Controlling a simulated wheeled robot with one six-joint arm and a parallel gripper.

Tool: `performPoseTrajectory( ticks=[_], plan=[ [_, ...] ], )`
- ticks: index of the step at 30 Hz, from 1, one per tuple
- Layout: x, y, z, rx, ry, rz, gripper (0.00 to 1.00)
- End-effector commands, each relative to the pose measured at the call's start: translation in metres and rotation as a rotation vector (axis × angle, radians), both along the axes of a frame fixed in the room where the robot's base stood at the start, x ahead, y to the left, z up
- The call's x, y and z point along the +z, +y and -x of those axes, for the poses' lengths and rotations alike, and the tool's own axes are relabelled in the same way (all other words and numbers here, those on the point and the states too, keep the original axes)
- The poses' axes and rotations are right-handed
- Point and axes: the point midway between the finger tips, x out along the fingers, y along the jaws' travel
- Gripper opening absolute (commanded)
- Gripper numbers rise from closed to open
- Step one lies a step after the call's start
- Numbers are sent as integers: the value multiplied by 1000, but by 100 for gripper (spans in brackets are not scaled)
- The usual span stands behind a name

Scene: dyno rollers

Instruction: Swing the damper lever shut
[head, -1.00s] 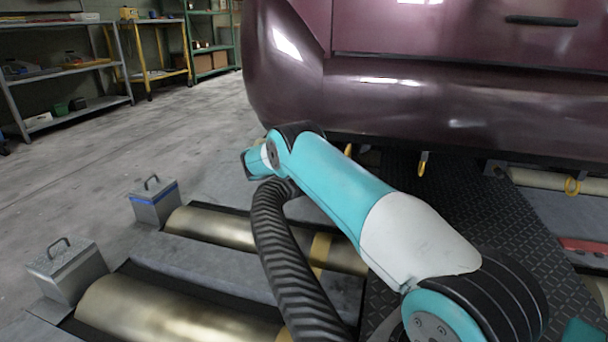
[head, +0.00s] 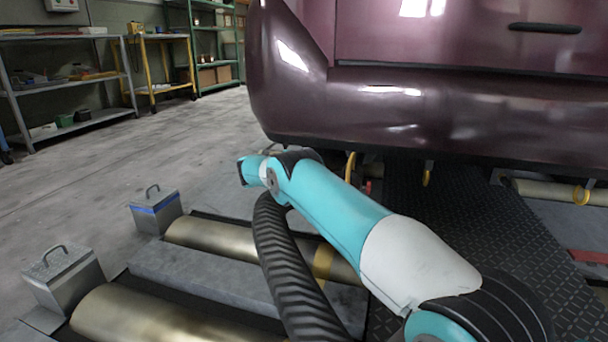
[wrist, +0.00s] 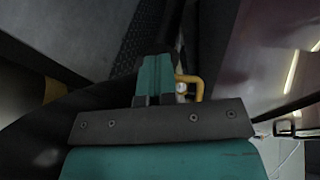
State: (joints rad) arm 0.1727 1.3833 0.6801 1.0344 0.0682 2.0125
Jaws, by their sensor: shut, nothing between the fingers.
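In the wrist view my gripper (wrist: 155,78) is shut, its teal fingers together with nothing between them. A bent yellow bar (wrist: 198,82) stands close at the right of the fingers, with a small pale round end beside it. I cannot tell whether it touches the fingers, or whether it is the damper lever. In the head view my teal and white arm reaches toward the car's underside and my gripper is hidden. A yellow loop (head: 350,167) hangs under the car just beyond the arm, and another (head: 426,174) hangs to its right.
The maroon car (head: 440,100) hangs low over the arm. Brass rollers (head: 205,240) and two grey boxes with handles (head: 157,212) (head: 64,275) are at the left. A black ribbed hose (head: 283,265) runs beside my arm. Open floor lies at the far left.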

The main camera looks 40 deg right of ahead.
Motion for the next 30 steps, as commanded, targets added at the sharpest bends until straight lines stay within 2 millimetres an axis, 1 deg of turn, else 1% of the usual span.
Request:
performPoseTrajectory(
  ticks=[1, 5, 8, 15, 21, 24, 30],
  plan=[
    [1, -5, 5, -15, 3, 3, 0],
    [8, 5, 7, -15, 4, 3, 0],
    [15, 22, 10, -8, 7, 2, 0],
    [35, 81, 22, 3, 5, 2, 0],
    [47, 124, 34, 4, 3, 1, 0],
    [51, 140, 39, 4, 2, 2, 0],
    [54, 158, 45, 1, 1, 0, 0]
  ],
)
